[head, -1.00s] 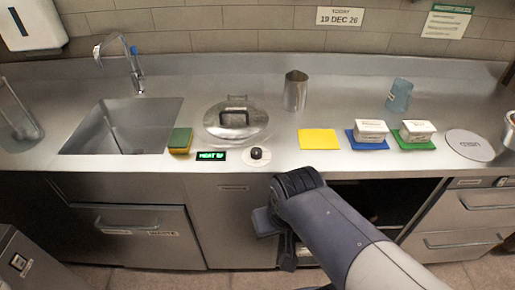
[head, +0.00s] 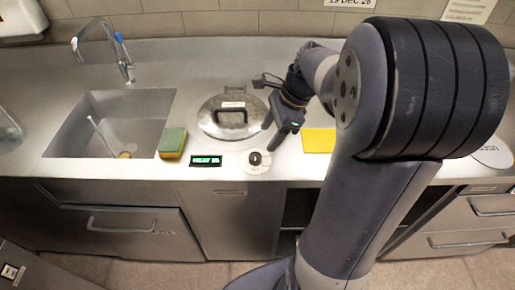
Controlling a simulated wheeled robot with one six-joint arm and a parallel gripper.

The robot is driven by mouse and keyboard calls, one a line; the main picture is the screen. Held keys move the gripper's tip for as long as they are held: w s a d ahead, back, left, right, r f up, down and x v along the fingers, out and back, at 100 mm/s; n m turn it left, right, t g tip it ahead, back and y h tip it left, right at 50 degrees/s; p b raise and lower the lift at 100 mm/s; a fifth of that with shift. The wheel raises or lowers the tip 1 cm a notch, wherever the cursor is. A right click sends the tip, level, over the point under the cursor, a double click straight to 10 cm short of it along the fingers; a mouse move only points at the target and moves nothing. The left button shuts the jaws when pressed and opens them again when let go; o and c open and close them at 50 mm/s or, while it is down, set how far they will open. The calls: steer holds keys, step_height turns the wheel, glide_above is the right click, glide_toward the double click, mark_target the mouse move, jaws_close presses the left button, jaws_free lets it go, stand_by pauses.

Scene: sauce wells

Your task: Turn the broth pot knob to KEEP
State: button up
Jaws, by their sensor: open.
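The broth pot's round steel lid (head: 232,117) with a dark handle sits in the counter left of centre. The black knob (head: 255,158) stands on a pale round dial plate (head: 256,168) in front of the lid; its pointer direction is too small to read. A small green-lit display (head: 206,160) left of the knob seems to read "HEAT" and more that is blurred. My gripper (head: 270,140) is above and a little to the right of the knob, pointing down, apart from it. It is open and nothing shows in it.
A green and yellow sponge (head: 173,142) lies left of the display, by the sink (head: 137,102). A yellow sheet (head: 319,141) lies right of my gripper. My arm hides much of the right side of the counter.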

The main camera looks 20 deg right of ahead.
mark_target(255, 156)
steer(key=x, duration=0.8)
steer(key=shift+a+f, duration=0.15)
steer(key=shift+f, duration=0.2)
steer(key=shift+c, duration=0.4)
steer(key=c, duration=0.9)
